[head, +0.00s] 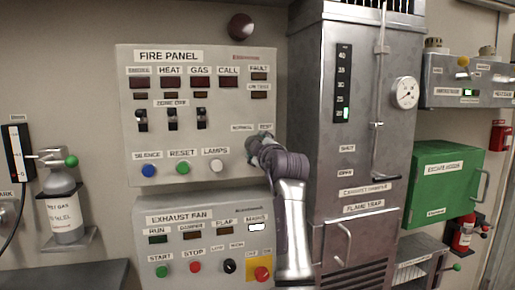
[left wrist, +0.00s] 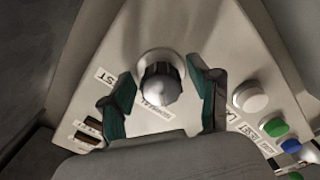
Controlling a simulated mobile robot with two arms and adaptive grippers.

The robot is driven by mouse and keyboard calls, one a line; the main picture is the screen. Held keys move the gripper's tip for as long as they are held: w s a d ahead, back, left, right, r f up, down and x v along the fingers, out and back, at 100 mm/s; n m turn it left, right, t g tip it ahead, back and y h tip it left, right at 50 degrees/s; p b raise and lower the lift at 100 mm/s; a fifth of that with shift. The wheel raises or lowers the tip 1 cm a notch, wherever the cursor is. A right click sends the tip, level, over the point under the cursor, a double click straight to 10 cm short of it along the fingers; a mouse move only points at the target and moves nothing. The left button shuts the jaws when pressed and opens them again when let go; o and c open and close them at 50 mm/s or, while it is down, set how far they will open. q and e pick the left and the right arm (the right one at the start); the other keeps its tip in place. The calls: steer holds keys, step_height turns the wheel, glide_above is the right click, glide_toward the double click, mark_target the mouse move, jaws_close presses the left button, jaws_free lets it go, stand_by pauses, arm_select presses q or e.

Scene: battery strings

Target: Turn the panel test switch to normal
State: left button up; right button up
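The fire panel (head: 215,150) is on the wall, with NORMAL (head: 242,128) and TEST (head: 265,127) labels at its lower right. In the head view my left gripper (head: 256,143) is in front of the panel just below these labels and hides the switch. In the left wrist view the test switch (left wrist: 160,84) is a round dark and silvery knob on a pale base. The green-padded fingers of my left gripper (left wrist: 162,76) are open on either side of it, with gaps visible. The knob's pointing direction is unclear. My right gripper is in neither view.
The blue (head: 148,170), green (head: 183,168) and white (head: 215,166) push buttons sit left of my gripper. The exhaust fan panel (head: 190,274) is below. A metal cabinet (head: 335,150) stands close on the right.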

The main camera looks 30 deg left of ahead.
mark_target(254, 109)
arm_select(q)
steer(key=shift+s, duration=0.1)
steer(key=shift+r, duration=0.25)
step_height(254, 109, up, 9)
steer(key=shift+s+d+f, duration=0.1)
steer(key=shift+f, duration=0.1)
steer(key=shift+d+r, duration=0.1)
steer(key=shift+r, duration=0.2)
steer(key=shift+a+r, duration=0.2)
